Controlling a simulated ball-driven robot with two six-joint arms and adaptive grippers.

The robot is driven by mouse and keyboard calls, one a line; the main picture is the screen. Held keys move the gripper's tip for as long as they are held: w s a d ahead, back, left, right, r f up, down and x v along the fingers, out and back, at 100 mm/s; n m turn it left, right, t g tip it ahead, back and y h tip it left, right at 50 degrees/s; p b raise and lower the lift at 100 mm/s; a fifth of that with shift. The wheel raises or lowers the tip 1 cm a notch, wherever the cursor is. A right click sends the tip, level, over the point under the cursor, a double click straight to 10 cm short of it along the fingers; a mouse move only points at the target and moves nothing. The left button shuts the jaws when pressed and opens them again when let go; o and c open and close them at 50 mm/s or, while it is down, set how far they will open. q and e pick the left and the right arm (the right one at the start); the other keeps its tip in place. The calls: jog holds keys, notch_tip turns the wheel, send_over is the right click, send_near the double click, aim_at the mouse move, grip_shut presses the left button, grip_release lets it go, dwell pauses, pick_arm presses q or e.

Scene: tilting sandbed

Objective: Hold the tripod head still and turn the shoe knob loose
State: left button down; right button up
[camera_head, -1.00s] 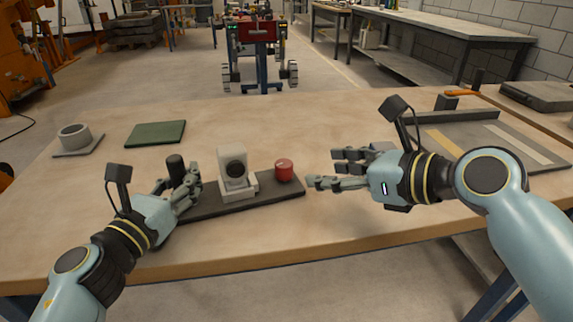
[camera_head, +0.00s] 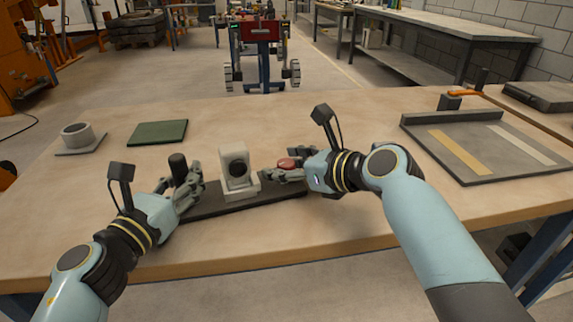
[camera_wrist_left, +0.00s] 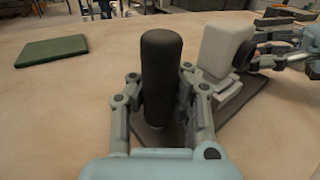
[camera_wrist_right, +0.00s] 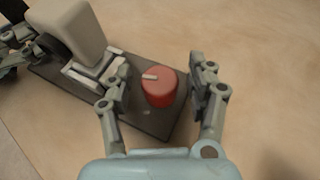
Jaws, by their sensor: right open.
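The tripod head is a dark base plate (camera_head: 235,199) with a black upright handle (camera_head: 178,165) at its left, a white block (camera_head: 235,160) with a dark round face in the middle, and a red knob (camera_head: 289,163) at its right. My left gripper (camera_wrist_left: 160,85) has its fingers on both sides of the black handle (camera_wrist_left: 161,70), closed against it. My right gripper (camera_wrist_right: 158,85) is open, with one finger on each side of the red knob (camera_wrist_right: 158,87), apart from it. A pale mark shows on the knob's top. In the head view my right fingers partly hide the knob.
A green mat (camera_head: 158,132) and a grey ring on a plate (camera_head: 78,138) lie at the back left. A grey tray (camera_head: 475,165) with two strips lies at the right. The table's front edge (camera_head: 290,245) is close. The table behind the plate is clear.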

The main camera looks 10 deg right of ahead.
grip_shut()
jog(key=n+g+y, duration=0.2)
jog(key=shift+d+n, duration=0.1)
jog(key=shift+n, duration=0.2)
jog(key=shift+n+g+y, duration=0.8)
jog(key=shift+n+g, duration=0.2)
grip_release()
jog(key=shift+v, duration=3.75)
